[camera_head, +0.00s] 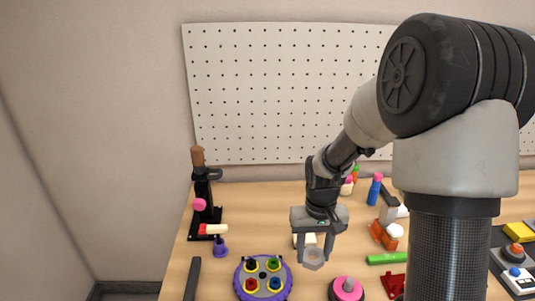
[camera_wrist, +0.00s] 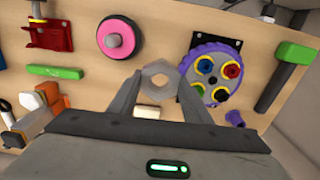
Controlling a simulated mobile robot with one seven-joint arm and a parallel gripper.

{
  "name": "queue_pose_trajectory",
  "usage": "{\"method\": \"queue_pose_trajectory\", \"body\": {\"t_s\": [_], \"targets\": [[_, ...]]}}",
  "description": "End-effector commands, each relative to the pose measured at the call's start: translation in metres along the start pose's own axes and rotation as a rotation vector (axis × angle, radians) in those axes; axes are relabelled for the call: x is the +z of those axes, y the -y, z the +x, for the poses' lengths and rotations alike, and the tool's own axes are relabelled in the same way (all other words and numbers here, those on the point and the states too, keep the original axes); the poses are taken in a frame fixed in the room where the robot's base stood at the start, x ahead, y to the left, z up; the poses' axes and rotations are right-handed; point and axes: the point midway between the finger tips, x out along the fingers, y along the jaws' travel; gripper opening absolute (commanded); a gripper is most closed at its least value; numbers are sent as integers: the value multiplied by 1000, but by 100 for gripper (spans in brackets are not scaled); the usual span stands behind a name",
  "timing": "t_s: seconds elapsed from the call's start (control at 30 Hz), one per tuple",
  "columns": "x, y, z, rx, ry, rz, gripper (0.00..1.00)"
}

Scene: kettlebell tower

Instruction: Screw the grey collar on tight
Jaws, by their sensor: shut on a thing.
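The grey collar (camera_head: 314,258) is a hexagonal ring with a round hole. My gripper (camera_head: 315,256) is shut on it, one finger on each side, and holds it above the table. In the wrist view my gripper (camera_wrist: 161,80) has the collar (camera_wrist: 149,83) between its fingertips, with the wooden table showing through the hole. A pink disc (camera_head: 347,284) with a grey centre stands on the table to the right of the collar in the head view. It also shows in the wrist view (camera_wrist: 106,32), apart from the collar. The collar touches nothing but the fingers.
A purple round holder (camera_head: 241,284) with several coloured cups lies left of my gripper. A cream block (camera_wrist: 146,111) lies below it. A green bar (camera_head: 383,259), a red piece (camera_head: 394,283) and an orange item (camera_head: 381,236) are at the right. A black stand (camera_head: 203,190) is back left.

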Motion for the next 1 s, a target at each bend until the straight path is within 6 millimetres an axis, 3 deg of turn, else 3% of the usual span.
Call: {"method": "queue_pose_trajectory", "body": {"t_s": [0.2,0.4,0.83,1.0], "targets": [[18,-59,-15,4,-1,22,17],[36,-95,-25,0,-2,16,17],[39,-99,-27,-1,-1,10,17],[39,-100,-18,-1,-1,11,17]]}}
